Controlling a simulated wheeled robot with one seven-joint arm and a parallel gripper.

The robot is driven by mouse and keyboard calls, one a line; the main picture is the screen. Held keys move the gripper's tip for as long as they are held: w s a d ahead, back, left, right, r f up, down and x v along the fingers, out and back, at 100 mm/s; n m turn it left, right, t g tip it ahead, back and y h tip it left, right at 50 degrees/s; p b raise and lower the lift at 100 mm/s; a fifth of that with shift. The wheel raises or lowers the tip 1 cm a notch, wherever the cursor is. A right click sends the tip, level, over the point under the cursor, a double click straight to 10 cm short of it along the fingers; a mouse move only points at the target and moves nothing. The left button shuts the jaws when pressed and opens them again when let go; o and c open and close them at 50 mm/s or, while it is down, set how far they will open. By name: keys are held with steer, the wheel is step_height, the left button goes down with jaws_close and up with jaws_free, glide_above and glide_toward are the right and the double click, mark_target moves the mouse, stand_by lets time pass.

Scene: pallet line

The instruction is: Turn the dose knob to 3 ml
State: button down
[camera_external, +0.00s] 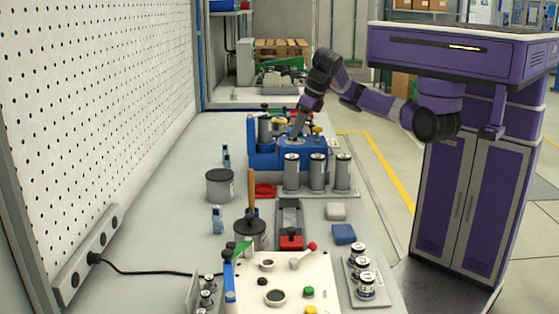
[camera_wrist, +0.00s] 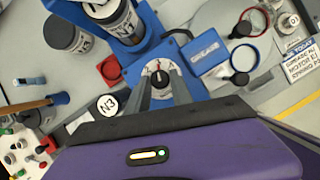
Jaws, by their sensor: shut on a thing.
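The dose knob (camera_wrist: 159,76) is a small black knob on a round white dial, set on a blue plate of the blue dispenser (camera_external: 262,158). A small red mark shows at the dial's upper edge; the scale figures are too small to read. My gripper (camera_wrist: 161,83) has its two grey fingers on either side of the knob, shut on it. In the external view my gripper (camera_external: 295,136) reaches down onto the top of the dispenser, and the knob is hidden there. The dispenser's blue box (camera_wrist: 205,52) with lettering sits right of the dial in the wrist view.
Several grey canisters (camera_external: 316,172) stand in front of the dispenser. The perforated wall (camera_external: 100,100) bounds the bench on the left.

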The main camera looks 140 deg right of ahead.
stand_by(0.3)
steer(key=c, duration=1.1)
jaws_free()
steer(key=shift+c, duration=0.2)
steer(key=shift+m, duration=0.3)
steer(key=v, duration=0.7)
steer(key=shift+a+r+p, duration=0.2)
steer(key=shift+r+p, duration=0.2)
steer(key=shift+p, duration=0.05)
